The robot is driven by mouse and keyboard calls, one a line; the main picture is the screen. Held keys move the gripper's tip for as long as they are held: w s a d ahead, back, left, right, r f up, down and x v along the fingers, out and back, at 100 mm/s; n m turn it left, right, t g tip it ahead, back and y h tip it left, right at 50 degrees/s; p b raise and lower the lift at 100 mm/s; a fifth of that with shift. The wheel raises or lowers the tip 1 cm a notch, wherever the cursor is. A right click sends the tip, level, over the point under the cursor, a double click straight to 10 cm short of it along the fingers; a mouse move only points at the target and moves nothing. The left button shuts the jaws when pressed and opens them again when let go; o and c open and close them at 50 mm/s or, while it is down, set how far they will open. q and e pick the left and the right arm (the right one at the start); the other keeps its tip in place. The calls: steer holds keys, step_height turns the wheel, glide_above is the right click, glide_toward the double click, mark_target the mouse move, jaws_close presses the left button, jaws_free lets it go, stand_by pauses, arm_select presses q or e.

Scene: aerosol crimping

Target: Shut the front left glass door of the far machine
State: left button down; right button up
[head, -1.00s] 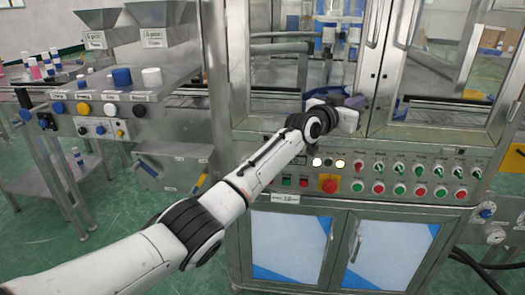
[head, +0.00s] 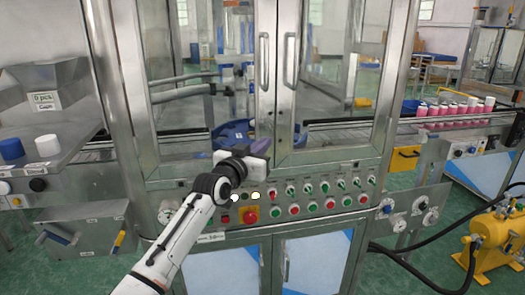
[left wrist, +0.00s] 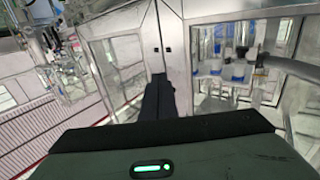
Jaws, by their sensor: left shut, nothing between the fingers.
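The far machine (head: 330,165) is a steel cabinet with two framed glass doors in front. The front left glass door (head: 195,60) has a long vertical handle (head: 264,60) near its right edge. It looks nearly flush beside the right door (head: 325,60); I cannot tell whether a small gap remains. My left gripper (head: 264,148) is shut and empty, at the lower right corner of the left door; contact is unclear. In the left wrist view its dark fingers (left wrist: 160,97) point at steel framing between glass panels. My right gripper is not in view.
A control panel (head: 310,205) with several knobs and lit buttons lies just below the doors. A hopper bench (head: 50,180) stands left. A conveyor with pink cans (head: 450,110) runs right. A yellow pump (head: 495,240) with black hoses is on the floor at right.

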arm_select(q)
steer(key=s+d, duration=0.2)
steer(key=s, duration=0.6)
steer(key=s+a+f+n+g+y, duration=0.1)
steer(key=s+a+f, duration=0.1)
steer(key=s+f, duration=0.5)
steer(key=s+a+f+g+y, duration=0.1)
steer(key=s+a+f+g, duration=0.15)
steer(key=f, duration=0.95)
steer(key=s+a+f+n, duration=0.1)
steer(key=s+a+f, duration=0.2)
steer(key=s+f, duration=0.45)
steer(key=s+a+f+g+y, duration=0.1)
steer(key=s+a+f+g, duration=0.1)
steer(key=s+f, duration=0.6)
steer(key=s+a+f+g+y, duration=0.1)
steer(key=s+a+f, duration=0.3)
steer(key=s, duration=1.3)
step_height(320, 180, down, 5)
steer(key=shift+s+r+g, duration=0.15)
steer(key=shift+g, duration=0.7)
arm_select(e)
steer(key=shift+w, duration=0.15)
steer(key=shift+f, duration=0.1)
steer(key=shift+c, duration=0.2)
